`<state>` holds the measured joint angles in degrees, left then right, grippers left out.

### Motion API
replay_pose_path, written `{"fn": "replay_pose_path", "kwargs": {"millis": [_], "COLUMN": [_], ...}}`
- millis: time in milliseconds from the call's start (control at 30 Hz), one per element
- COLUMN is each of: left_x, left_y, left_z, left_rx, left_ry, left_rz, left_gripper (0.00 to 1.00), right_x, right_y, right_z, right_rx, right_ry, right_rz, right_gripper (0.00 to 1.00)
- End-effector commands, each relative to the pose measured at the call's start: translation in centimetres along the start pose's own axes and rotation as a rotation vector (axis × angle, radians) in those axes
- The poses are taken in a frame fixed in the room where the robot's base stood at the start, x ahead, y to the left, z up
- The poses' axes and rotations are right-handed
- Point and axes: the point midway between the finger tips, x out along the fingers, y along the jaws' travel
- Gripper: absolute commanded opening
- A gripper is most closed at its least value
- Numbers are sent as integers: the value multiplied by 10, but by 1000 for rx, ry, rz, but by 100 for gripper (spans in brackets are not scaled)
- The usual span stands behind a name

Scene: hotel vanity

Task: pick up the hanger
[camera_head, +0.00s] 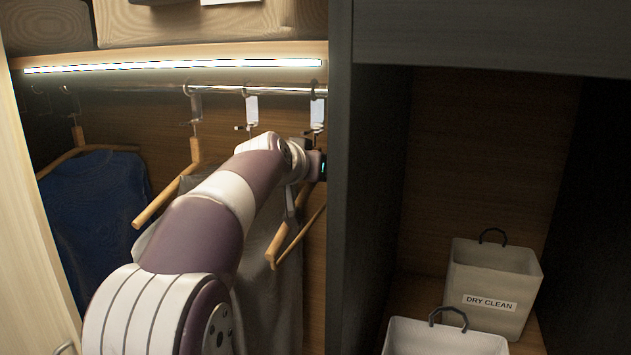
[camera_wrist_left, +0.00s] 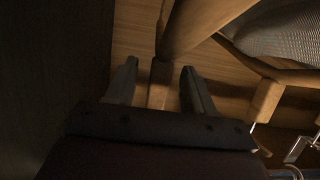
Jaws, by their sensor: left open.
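A wooden hanger (camera_head: 281,238) hangs at the right end of the rod, close to the dark partition. In the left wrist view, the neck of a wooden hanger (camera_wrist_left: 161,82) lies between the two fingers of my left gripper (camera_wrist_left: 159,66). The fingers are apart, with a gap on both sides of the neck. In the head view my arm covers most of the gripper and the upper part of this hanger. A second wooden hanger (camera_head: 163,200) hangs to its left. A third hanger (camera_head: 77,142) at the far left holds a dark blue garment. My right gripper is not in view.
A metal rod (camera_head: 222,89) runs under a lit strip. A dark partition (camera_head: 340,200) stands just right of my gripper. Grey cloth (camera_head: 285,310) hangs behind my arm. A "DRY CLEAN" bin (camera_head: 497,282) and another bin (camera_head: 440,340) stand in the right compartment.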

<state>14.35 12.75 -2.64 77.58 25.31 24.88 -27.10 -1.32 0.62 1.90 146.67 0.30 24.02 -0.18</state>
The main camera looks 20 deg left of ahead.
Motion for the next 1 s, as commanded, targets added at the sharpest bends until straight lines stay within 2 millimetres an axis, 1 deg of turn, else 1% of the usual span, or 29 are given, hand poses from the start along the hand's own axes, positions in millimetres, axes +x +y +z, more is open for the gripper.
{"fn": "replay_pose_path", "kwargs": {"millis": [133, 167, 200, 267, 300, 333, 733, 1000], "left_x": [0, 0, 0, 0, 0, 0, -1, -5], "left_y": [0, 0, 0, 0, 0, 0, 0, 3], "left_z": [1, 1, 1, 1, 1, 1, -2, -18], "left_rx": [0, 0, 0, 0, 0, 0, -1, 0], "left_ry": [1, 1, 1, 1, 1, 1, 1, 2], "left_rz": [0, 0, 0, 0, 0, 0, 0, 2], "left_gripper": [53, 50, 37, 17, 4, 0, 0, 0], "right_x": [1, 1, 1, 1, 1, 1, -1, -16], "right_y": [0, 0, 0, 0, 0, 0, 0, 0], "right_z": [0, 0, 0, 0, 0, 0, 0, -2], "right_rx": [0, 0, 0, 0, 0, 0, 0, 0], "right_ry": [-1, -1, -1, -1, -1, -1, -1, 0], "right_rz": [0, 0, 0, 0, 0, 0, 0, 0], "right_gripper": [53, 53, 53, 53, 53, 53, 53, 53]}}
